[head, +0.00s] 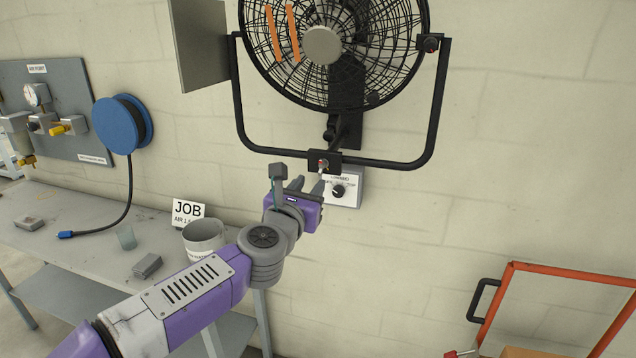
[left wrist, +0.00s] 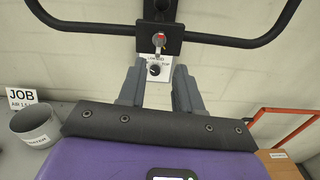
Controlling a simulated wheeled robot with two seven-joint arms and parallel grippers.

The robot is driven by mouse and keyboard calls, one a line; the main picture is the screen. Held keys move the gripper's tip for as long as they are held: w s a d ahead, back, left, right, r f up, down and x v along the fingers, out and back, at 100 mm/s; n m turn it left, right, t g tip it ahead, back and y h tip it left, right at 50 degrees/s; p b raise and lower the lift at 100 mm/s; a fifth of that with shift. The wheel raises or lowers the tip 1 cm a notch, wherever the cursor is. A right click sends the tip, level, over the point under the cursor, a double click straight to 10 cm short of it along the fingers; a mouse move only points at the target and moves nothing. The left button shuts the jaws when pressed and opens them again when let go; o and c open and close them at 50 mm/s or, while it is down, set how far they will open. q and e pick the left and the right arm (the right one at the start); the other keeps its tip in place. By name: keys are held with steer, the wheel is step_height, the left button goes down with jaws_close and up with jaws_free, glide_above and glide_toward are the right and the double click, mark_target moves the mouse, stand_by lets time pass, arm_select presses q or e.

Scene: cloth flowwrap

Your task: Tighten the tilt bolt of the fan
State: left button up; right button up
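The black fan (head: 322,46) is mounted on the wall in a U-shaped yoke, with orange ribbons on its cage. A small bolt with red and silver parts (head: 323,163) sits on the plate at the yoke's bottom middle; it also shows in the left wrist view (left wrist: 159,40). A second dark fastener with a red mark (head: 431,44) is at the yoke's right side. I cannot tell which is the tilt bolt. My left gripper (head: 307,184) is open and empty, just below the lower bolt; its spread fingers (left wrist: 157,74) show in the left wrist view. My right gripper is not in view.
A white control box with a black knob (head: 339,191) is on the wall behind my left fingers. An orange-framed panel (head: 560,310) stands at lower right.

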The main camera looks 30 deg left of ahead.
mark_target(321, 168)
arm_select(q)
steer(key=x, duration=0.7)
steer(key=shift+w+a+r+b, duration=0.1)
steer(key=shift+w+r+b, duration=0.1)
steer(key=shift+b, duration=0.15)
jaws_close()
